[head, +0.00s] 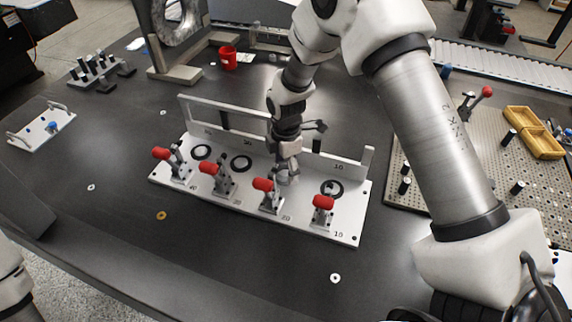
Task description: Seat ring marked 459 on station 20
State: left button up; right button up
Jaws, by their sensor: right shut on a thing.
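A light metal fixture plate (225,202) bears a row of stations with red-handled toggle clamps. Station 20 is the third from the left; its clamp has a red handle (262,185). My right gripper (287,172) points down over station 20, behind that clamp. It is shut on a small pale grey piece at its fingertips, which looks like a ring. The fingers mostly cover it, so its marking is unreadable and I cannot tell whether it touches the seat. My left gripper is out of view.
Neighbouring clamps (323,202) stand close on both sides, and an upright rail (230,122) runs behind. Loose rings lie on the dark table, including a brass one (161,216) and a pale one (335,278).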

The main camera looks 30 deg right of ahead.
aim_at(286, 174)
jog(key=o, duration=1.6)
jog(key=shift+c, duration=0.2)
notch_tip(286, 174, up, 12)
